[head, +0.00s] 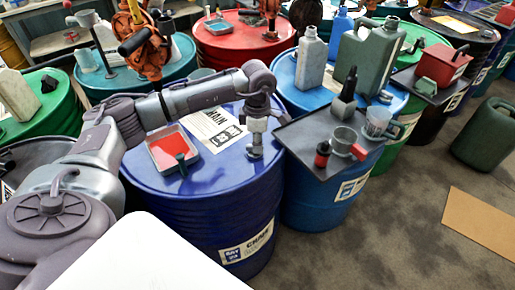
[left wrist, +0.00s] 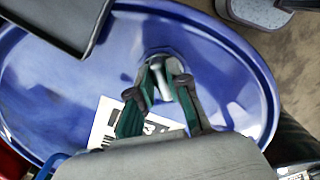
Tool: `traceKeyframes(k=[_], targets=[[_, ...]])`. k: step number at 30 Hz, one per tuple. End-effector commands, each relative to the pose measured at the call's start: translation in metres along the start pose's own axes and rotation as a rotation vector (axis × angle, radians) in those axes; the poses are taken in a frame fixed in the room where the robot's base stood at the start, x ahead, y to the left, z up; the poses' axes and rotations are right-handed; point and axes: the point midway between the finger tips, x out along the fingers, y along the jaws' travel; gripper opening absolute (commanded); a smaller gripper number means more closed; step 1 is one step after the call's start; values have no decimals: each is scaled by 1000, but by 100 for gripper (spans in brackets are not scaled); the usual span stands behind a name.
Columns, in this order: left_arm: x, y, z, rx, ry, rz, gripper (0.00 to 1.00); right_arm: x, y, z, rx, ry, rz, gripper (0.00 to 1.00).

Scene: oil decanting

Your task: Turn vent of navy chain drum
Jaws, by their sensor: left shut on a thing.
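The navy drum (head: 205,225) with a "CHAIN" label stands upright in the middle of the head view; its blue lid (left wrist: 60,75) fills much of the left wrist view. My left gripper (head: 255,135) reaches down over the right part of the lid. In the left wrist view my left gripper (left wrist: 168,80) is shut on the small metallic vent (left wrist: 162,82), with a finger on either side of it. The gripper hides most of the vent in the head view. My right gripper is in neither view.
A tray with a red inside (head: 172,149) and a white paper sheet (head: 212,127) lie on the lid. To the right, a dark board (head: 310,155) bears mugs and a dark bottle (head: 345,100). Other drums crowd behind; floor is open at right around a cardboard sheet (head: 480,222).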

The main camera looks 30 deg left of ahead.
Motion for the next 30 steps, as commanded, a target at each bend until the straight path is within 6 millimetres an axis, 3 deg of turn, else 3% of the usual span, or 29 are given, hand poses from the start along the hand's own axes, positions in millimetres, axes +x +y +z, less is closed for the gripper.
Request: traceKeyframes(k=[3, 15, 30], targets=[[3, 0, 0, 111, -2, 5, 0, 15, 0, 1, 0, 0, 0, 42], [1, -3, 0, 431, -2, 4, 0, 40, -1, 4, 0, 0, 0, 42], [-1, -4, -1, 587, -2, 4, 0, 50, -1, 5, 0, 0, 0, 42]])
